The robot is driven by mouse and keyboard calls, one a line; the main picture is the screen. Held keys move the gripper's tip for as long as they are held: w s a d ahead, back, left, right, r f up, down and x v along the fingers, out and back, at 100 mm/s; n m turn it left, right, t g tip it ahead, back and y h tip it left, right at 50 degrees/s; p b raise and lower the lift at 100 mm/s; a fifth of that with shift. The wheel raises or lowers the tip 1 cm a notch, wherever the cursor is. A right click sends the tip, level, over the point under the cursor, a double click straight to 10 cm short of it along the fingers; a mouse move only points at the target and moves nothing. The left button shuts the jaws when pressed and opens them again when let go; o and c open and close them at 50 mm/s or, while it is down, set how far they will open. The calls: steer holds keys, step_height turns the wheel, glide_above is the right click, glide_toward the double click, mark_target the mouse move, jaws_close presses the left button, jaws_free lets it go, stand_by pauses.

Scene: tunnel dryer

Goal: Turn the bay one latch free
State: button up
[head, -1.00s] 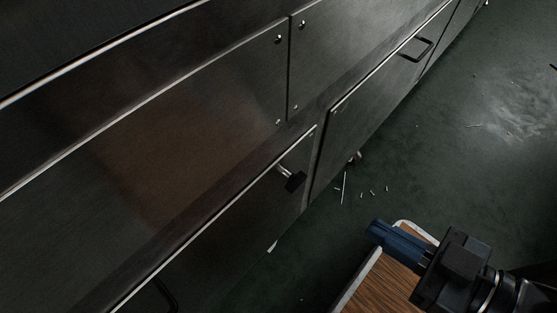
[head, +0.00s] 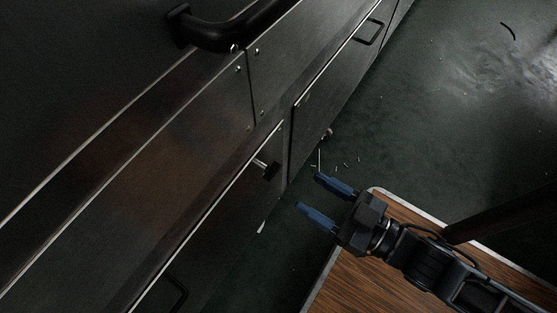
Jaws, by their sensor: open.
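A latch (head: 267,168) with a short metal stem and a black block-like handle sticks out near the upper right corner of a lower dark panel (head: 215,232). I cannot read any bay number on it. My gripper (head: 316,196) has two blue fingers spread apart with nothing between them. It points left toward the panels, to the right of the latch and apart from it.
A wood-topped surface with a pale edge (head: 407,211) lies under my arm. A large black bar handle (head: 228,33) juts out at the top left. Another lower panel has a black pull handle (head: 369,33). Small bits litter the green floor (head: 450,120).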

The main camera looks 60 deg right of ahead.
steer(key=shift+o, duration=0.9)
steer(key=shift+w+f, duration=0.2)
steer(key=shift+w, duration=0.4)
steer(key=w+b, duration=0.2)
steer(key=w, duration=0.5)
steer(key=shift+c, duration=0.4)
steer(key=c, duration=1)
